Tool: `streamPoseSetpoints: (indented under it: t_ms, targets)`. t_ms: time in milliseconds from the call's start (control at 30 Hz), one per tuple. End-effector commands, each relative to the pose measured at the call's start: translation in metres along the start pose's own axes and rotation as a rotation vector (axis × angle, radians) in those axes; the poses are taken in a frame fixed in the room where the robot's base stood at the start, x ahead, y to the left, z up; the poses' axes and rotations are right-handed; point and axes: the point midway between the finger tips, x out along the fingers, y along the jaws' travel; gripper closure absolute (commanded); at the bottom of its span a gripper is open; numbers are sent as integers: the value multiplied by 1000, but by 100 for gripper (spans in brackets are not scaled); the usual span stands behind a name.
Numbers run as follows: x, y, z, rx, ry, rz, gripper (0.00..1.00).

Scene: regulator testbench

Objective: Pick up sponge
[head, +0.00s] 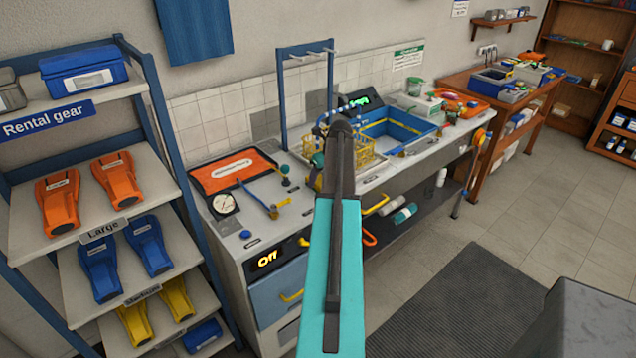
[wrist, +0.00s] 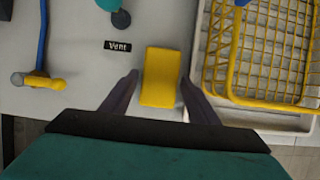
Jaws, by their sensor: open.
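The sponge (wrist: 161,77) is a yellow block lying on the light bench top in the wrist view. My gripper (wrist: 160,82) is open, with one dark finger on each side of the sponge's near end. A gap shows between the sponge and each finger, and I cannot tell the height of the fingertips above the bench. In the head view my teal and dark arm reaches over the bench and hides the sponge and most of the gripper.
A yellow wire basket (wrist: 265,45) stands in a pale tray just right of the right finger. A "Vent" label (wrist: 118,45) and a yellow-ended blue lever (wrist: 40,80) lie to the left. The blue sink (head: 400,130) is farther along the bench (head: 245,240).

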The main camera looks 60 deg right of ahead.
Motion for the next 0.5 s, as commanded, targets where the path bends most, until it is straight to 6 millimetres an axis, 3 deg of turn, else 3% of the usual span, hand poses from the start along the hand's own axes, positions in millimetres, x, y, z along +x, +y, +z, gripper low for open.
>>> streamPoseSetpoints:
  t_ms: [200,500]
  targets:
    - [13,0,0,0,0,1,45]
    - [15,1,0,-1,0,0,45]
